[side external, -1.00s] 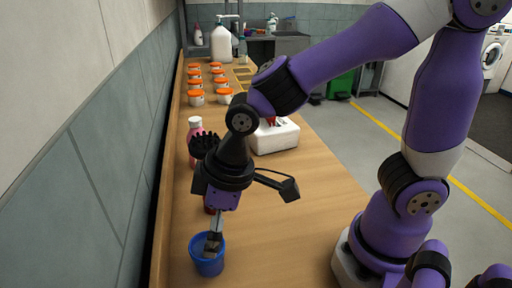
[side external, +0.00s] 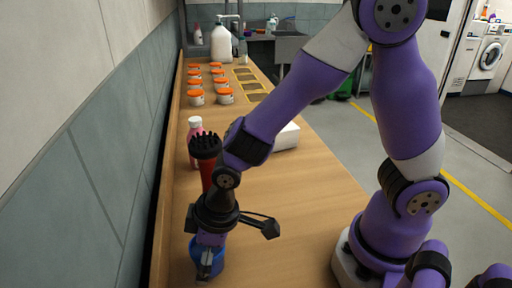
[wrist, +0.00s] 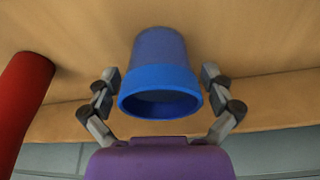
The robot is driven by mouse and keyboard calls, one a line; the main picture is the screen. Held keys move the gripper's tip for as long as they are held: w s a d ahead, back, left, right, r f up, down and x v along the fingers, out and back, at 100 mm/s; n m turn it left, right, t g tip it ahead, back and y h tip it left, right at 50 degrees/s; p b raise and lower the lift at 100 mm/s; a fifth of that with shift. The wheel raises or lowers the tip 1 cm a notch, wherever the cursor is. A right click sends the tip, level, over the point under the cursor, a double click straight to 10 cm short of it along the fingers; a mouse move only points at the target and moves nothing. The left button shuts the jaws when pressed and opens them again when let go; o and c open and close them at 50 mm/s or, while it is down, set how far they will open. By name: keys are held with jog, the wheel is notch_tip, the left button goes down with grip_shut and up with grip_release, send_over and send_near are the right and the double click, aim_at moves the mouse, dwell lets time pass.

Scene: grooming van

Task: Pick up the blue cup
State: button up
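The blue cup (side external: 217,265) stands upright on the wooden counter at the near end in the side view. In the wrist view, the blue cup (wrist: 160,85) sits between my two fingers, with its rim facing the camera. My gripper (side external: 206,262) points down at the cup and partly hides it. In the wrist view, my gripper (wrist: 159,74) is open, one finger on each side of the cup, with small gaps showing.
A red brush (side external: 207,170) with black bristles stands close behind my gripper; its red body (wrist: 22,100) also shows at the left of the wrist view. A pink bottle (side external: 194,150), several orange-lidded jars (side external: 196,97) and a white box (side external: 287,137) stand farther back. The wall runs along the left.

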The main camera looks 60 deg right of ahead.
jog(key=c, duration=0.5)
